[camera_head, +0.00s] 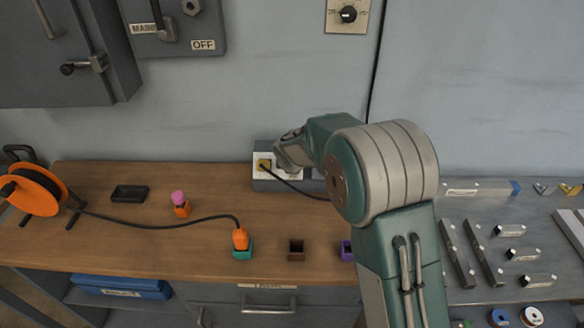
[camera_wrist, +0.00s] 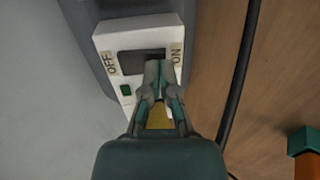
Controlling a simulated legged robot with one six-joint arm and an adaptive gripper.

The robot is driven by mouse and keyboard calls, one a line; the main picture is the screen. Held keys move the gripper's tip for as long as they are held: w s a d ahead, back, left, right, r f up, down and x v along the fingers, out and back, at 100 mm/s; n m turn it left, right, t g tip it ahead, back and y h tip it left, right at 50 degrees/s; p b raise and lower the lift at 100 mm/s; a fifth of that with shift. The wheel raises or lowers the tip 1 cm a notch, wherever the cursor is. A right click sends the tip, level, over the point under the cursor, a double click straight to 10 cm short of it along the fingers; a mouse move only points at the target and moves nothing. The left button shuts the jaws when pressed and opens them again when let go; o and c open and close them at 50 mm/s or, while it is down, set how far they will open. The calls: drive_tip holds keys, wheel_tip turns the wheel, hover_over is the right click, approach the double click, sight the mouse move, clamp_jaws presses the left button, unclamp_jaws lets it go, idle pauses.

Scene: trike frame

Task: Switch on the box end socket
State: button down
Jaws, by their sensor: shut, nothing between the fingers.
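The box end socket (camera_head: 264,184) is a grey box with a white face at the back of the wooden bench, against the wall. A yellow plug (camera_head: 264,165) with a black cable sits at its left end. In the wrist view its white face (camera_wrist: 106,42) carries OFF and ON labels, a dark rocker switch (camera_wrist: 130,63) and a small green indicator (camera_wrist: 126,91). My gripper (camera_wrist: 159,68) is shut and empty, its fingertips over the rocker's ON side; I cannot tell whether they touch. The fingers hide part of the rocker and a yellow part below.
An orange plug (camera_head: 240,238) stands in a teal holder, its cable running to an orange reel (camera_head: 36,190). A grey MAINS box (camera_head: 180,25) hangs on the wall above left.

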drive_tip(key=shift+f, duration=0.2)
drive_tip(key=shift+r, duration=0.1)
drive_tip(key=shift+r, duration=0.7)
drive_tip(key=s+r, duration=0.9)
drive_tip(key=s, duration=0.1)
drive_tip(key=shift+d+r, duration=0.2)
drive_tip(key=shift+d, duration=0.2)
